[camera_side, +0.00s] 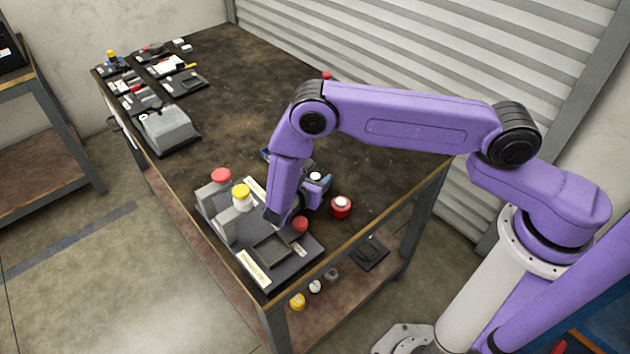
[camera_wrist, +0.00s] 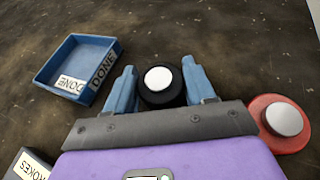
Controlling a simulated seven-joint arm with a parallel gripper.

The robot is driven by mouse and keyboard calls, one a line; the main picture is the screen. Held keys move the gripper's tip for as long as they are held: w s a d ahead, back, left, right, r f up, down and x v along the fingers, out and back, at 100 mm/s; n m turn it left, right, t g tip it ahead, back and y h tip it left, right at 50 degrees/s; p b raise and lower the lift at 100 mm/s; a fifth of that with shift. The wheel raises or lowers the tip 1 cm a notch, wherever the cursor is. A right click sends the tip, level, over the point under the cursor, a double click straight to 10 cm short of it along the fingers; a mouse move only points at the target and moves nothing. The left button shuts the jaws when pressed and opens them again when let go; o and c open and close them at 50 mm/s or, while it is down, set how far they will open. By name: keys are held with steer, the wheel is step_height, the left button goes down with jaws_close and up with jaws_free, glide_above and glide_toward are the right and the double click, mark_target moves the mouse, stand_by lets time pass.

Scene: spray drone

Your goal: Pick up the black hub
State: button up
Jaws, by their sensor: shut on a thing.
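The black hub (camera_wrist: 160,99), a round black piece with a white top, sits between the two blue fingers of my gripper (camera_wrist: 160,70) in the wrist view. The fingers are shut on it from its left and right sides. In the side view my gripper (camera_side: 316,186) is low over the table at the right of the grey fixture, and only the hub's white top (camera_side: 315,176) shows beside the fingers. I cannot tell whether the hub touches the table.
A red hub (camera_wrist: 270,128) with a white top stands close on the right. A blue tray (camera_wrist: 104,75) labelled DONE lies to the left. The grey fixture plate (camera_side: 312,250) carries red and yellow knobs. The table's middle (camera_side: 240,90) is clear.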

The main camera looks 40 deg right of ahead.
steer(key=shift+r, duration=0.75)
steer(key=s+d+r, duration=0.3)
steer(key=s+r, duration=0.9)
steer(key=s, duration=0.1)
steer(key=w+d+r+n+t+y, duration=0.2)
steer(key=w+d+r+n+t, duration=0.1)
steer(key=w+d+r, duration=0.35)
steer(key=s+a+f+m+g+h, duration=0.2)
steer(key=s+a+f+m, duration=0.1)
steer(key=s+a+f, duration=0.3)
steer(key=shift+s+a+f+g, duration=0.2)
steer(key=shift+s+f+g, duration=0.2)
steer(key=shift+s+f, duration=0.15)
